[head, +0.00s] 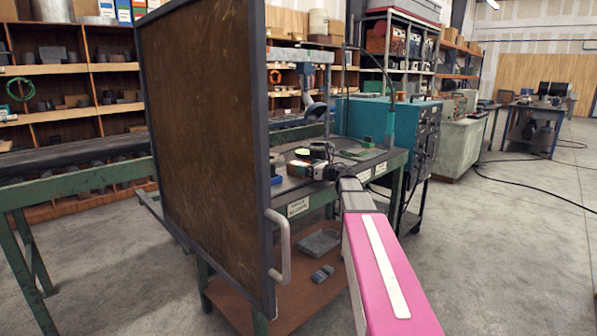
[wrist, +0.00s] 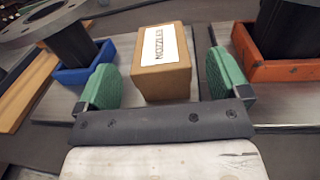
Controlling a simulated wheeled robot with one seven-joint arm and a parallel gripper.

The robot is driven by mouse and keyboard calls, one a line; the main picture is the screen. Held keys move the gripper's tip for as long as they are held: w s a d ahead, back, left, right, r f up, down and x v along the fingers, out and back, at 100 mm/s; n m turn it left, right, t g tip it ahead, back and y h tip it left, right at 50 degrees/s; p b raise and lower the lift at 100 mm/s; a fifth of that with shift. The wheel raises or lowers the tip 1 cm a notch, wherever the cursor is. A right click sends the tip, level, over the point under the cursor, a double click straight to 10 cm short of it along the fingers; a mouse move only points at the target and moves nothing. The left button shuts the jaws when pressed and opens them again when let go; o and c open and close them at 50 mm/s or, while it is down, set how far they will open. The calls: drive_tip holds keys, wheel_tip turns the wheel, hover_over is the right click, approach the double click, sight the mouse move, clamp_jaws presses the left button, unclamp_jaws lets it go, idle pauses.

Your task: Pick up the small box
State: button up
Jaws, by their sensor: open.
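The small box is a brown cardboard box (wrist: 162,79) with a white label reading NOZZLES on top, in the middle of the wrist view. My gripper (wrist: 163,84) is open, with one green-padded finger to the left and one to the right of the box's near end. Gaps show between the box and both pads, and it looks ungripped. In the head view my arm reaches over the green-framed workbench (head: 376,178); my gripper's end there is small and dark, and I cannot make out the box clearly.
A blue tray (wrist: 84,76) holding a dark flanged pipe is left of the box. An orange tray (wrist: 277,71) with a dark pipe is to the right. In the head view a large framed panel (head: 205,130) stands left of my arm, hiding part of the bench.

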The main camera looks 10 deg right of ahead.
sight(300, 162)
drive_tip(key=x, duration=0.4)
drive_tip(key=shift+w+a, duration=0.2)
drive_tip(key=shift+a, duration=0.05)
drive_tip(key=c, duration=1.2)
drive_tip(key=shift+r, duration=0.1)
drive_tip(key=shift+r, duration=0.4)
wheel_tip(300, 162, up, 4)
drive_tip(key=shift+f, duration=0.2)
drive_tip(key=s+r, duration=0.2)
drive_tip(key=s, duration=0.2)
drive_tip(key=s+r, duration=0.2)
drive_tip(key=s, duration=0.2)
drive_tip(key=s+r, duration=0.2)
drive_tip(key=s, duration=0.1)
drive_tip(key=shift+s+a+r, duration=0.15)
drive_tip(key=shift+s+r, duration=0.05)
drive_tip(key=shift+s, duration=0.2)
